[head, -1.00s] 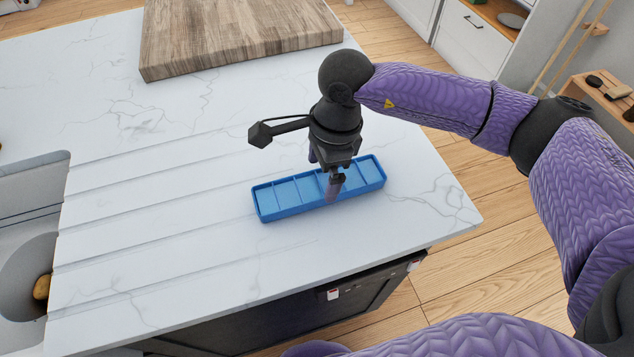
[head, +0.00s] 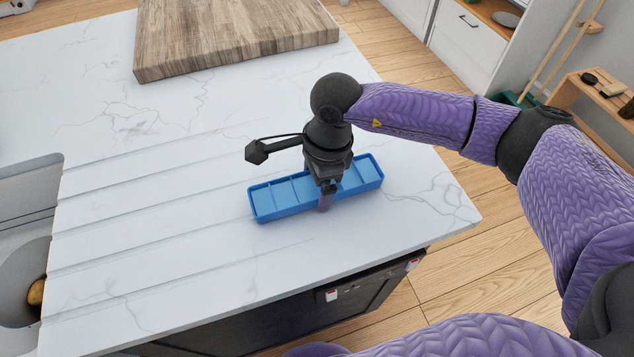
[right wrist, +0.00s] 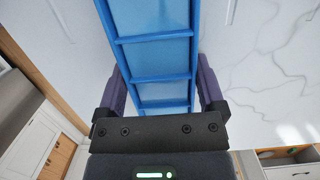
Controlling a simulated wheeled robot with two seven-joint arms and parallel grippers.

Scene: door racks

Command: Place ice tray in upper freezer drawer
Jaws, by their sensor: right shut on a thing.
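The blue ice tray (head: 280,197) lies on the white marble counter near its front right corner. It is long, with several compartments in a row. My right gripper (head: 325,200) points down over the tray's middle and is shut across its width. In the right wrist view the tray (right wrist: 152,56) runs between the two fingers of the gripper (right wrist: 165,95), one on each long side. The tray appears to rest on the counter still; any small gap beneath it cannot be told. My left gripper and the freezer drawer do not show.
A wooden cutting board (head: 235,38) lies at the back of the counter (head: 150,240). A sink (head: 28,235) is at the left. A dark appliance front (head: 335,300) shows below the counter edge. White cabinets (head: 465,35) and a wooden shelf (head: 592,95) stand at the right.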

